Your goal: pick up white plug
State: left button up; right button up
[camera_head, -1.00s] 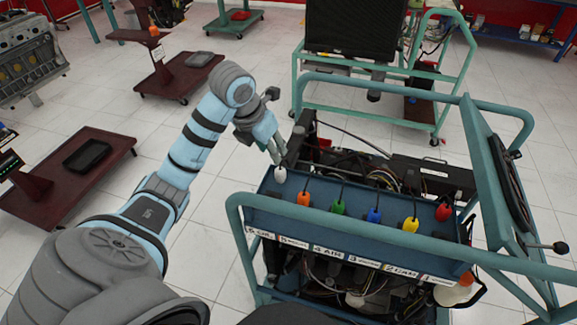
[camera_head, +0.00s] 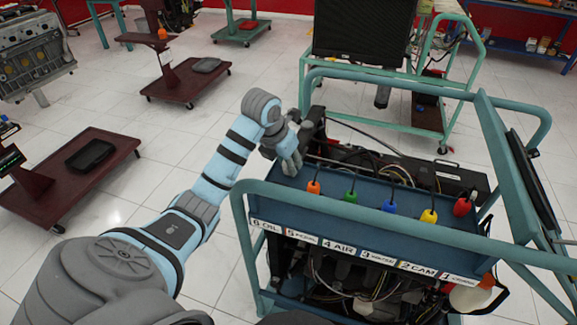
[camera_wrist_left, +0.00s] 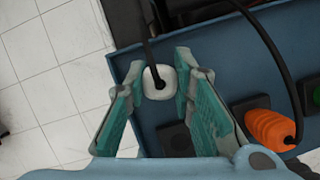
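The white plug (camera_wrist_left: 159,82) shows in the left wrist view with its black cord running up from it. It sits at the edge of the blue panel tray (camera_head: 330,205). My left gripper (camera_wrist_left: 157,78) is open, with one finger on each side of the plug and narrow gaps showing between. In the head view my left gripper (camera_head: 291,164) is over the left end of the tray and hides the white plug. My right gripper is not in view.
An orange plug (camera_wrist_left: 270,128) is close to the right finger. Green (camera_head: 350,196), blue (camera_head: 389,205), yellow (camera_head: 428,216) and red (camera_head: 462,207) plugs follow along the tray. The teal frame rail (camera_head: 400,226) runs in front. Open floor lies left.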

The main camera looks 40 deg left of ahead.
pick_arm(q)
grip_shut()
jog(key=shift+r, duration=0.1)
